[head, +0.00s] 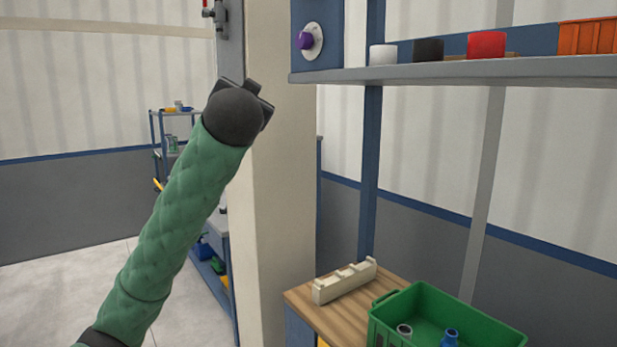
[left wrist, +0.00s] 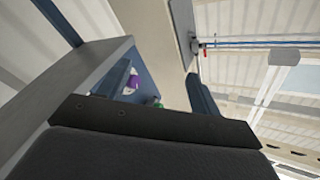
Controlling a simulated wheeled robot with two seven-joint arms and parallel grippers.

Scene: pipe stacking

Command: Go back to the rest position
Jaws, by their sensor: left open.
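My left arm in its green sleeve rises from the bottom left of the head view. My left gripper (head: 247,90) is at its upper end, raised in front of the pale post, with its jaws mostly hidden behind the dark wrist. It is open, and I see nothing held in it. In the left wrist view the dark gripper body fills the lower part. My right gripper is in neither view.
A wall shelf (head: 450,72) at upper right holds white, black and red pieces and an orange bin (head: 588,37). A purple knob (head: 305,40) is left of them. Below, a wooden table (head: 330,322) bears a cream rack (head: 344,283) and a green crate (head: 478,328) with pipe pieces.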

